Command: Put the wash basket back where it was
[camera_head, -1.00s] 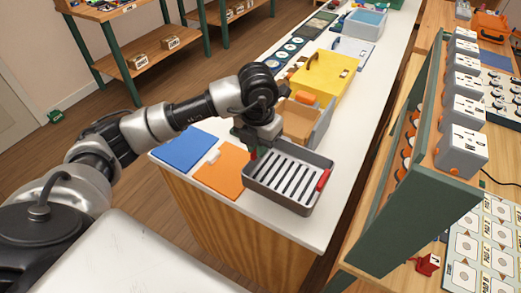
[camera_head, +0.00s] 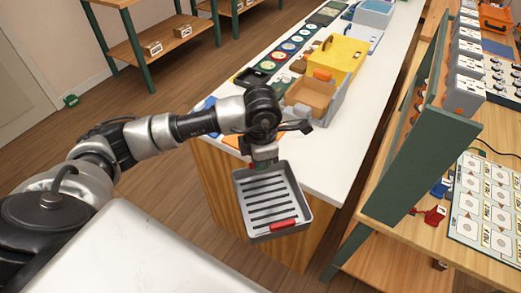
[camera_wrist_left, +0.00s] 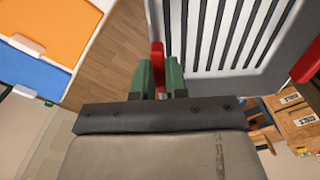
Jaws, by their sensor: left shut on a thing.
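The wash basket (camera_head: 290,218) is a grey tray with a slotted floor and red handles. My left gripper (camera_head: 264,160) is shut on its far red handle and holds it past the near end of the white counter (camera_head: 338,165), seemingly in the air. In the left wrist view, the green fingers (camera_wrist_left: 160,78) close around the red handle (camera_wrist_left: 157,54), with the basket (camera_wrist_left: 290,60) beyond. The orange mat (camera_wrist_left: 50,25) and blue mat (camera_wrist_left: 30,75) lie on the counter; in the head view my arm mostly covers them. My right gripper is not in view.
A tan and grey open box (camera_head: 312,98) and a yellow box (camera_head: 342,52) stand farther back on the counter. A dark green panel (camera_head: 420,160) rises from the wooden bench at the right. The counter's near right part is clear.

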